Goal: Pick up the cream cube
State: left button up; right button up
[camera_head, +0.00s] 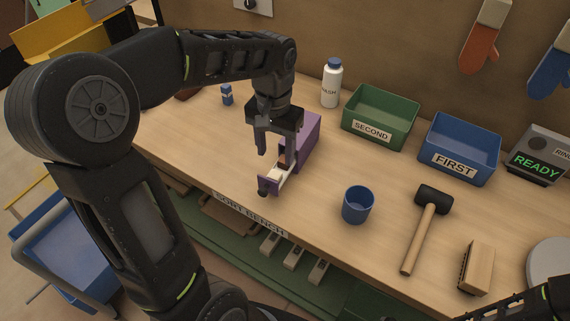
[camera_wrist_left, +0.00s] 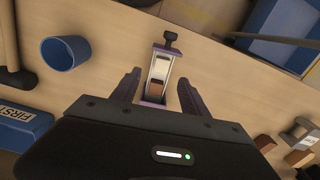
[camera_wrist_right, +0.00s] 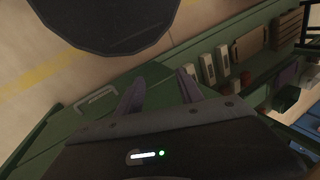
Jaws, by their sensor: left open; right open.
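A purple box (camera_head: 308,135) stands on the bench with its small drawer (camera_head: 268,184) pulled out toward the front edge. A pale cream block, likely the cream cube (camera_wrist_left: 160,70), lies inside the drawer; a brown block (camera_wrist_left: 156,87) lies beside it. In the head view the drawer's contents are small and partly hidden by a finger. My left gripper (camera_head: 276,155) points down over the drawer, open and empty, its fingers on either side of the drawer in the left wrist view (camera_wrist_left: 159,84). My right gripper (camera_wrist_right: 160,82) is open and empty, away from the box.
A green SECOND bin (camera_head: 378,120), a blue FIRST bin (camera_head: 459,148) and a white bottle (camera_head: 331,84) stand behind. The bench between box and cup is clear.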

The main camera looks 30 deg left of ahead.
aim_at(274, 175)
pick_arm(q)
jog(key=shift+s, duration=0.3)
jog(key=shift+w+f, duration=0.1)
jog(key=shift+f, duration=1.2)
jog(key=shift+f, duration=0.1)
jog(key=shift+a+f+p, duration=0.1)
jog(key=shift+f+p, duration=0.25)
jog(key=shift+p, duration=0.05)
notch_tip(274, 175, down, 4)
jog(key=shift+a+f+p, duration=0.1)
jog(key=shift+f+p, duration=0.05)
jog(key=shift+p, duration=0.3)
grip_shut()
